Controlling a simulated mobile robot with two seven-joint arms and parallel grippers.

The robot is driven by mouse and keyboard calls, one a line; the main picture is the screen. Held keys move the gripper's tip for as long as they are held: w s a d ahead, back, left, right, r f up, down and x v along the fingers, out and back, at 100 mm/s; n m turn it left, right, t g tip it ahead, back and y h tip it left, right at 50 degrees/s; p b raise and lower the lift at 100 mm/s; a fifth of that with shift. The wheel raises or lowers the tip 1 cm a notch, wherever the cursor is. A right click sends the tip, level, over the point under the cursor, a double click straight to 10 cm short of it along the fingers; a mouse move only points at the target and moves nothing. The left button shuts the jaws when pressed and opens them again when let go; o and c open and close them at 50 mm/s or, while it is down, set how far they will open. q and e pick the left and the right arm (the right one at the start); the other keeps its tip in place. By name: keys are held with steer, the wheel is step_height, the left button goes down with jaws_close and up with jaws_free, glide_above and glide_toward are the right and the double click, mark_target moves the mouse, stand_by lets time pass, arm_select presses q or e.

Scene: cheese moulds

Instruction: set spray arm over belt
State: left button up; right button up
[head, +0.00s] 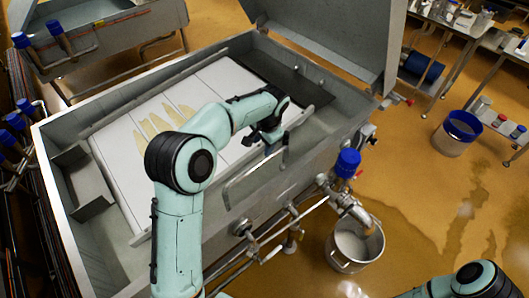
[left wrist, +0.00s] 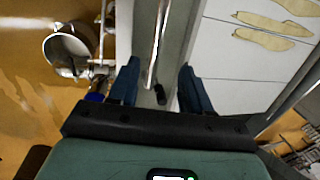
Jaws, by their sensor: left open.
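The spray arm (head: 232,183) is a thin bent metal tube at the near side of the metal tank. My left gripper (head: 272,143) is over its upper end, and the gripper and arm hide part of it. In the left wrist view my left gripper (left wrist: 160,88) is open, with the metal tube (left wrist: 154,45) between its blue fingers, apparently apart from both. The belt (head: 222,78) is a row of white panels with yellowish smears inside the tank; the panels also show in the left wrist view (left wrist: 240,65). My right gripper is out of view.
The tank's near wall carries pipes and a blue-topped valve (head: 347,162). A metal bucket (head: 343,262) stands on the wet floor below. A raised grey lid (head: 335,35) stands at the back. A blue bucket (head: 457,132) and shelves are farther right.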

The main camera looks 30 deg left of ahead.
mark_target(257, 164)
arm_select(q)
steer(key=f, duration=0.4)
steer(key=a+f, duration=0.1)
steer(key=f, duration=0.3)
steer(key=a+f, duration=0.1)
steer(key=f, duration=0.4)
steer(key=shift+w+a, duration=0.2)
steer(key=shift+w, duration=0.05)
jaws_close()
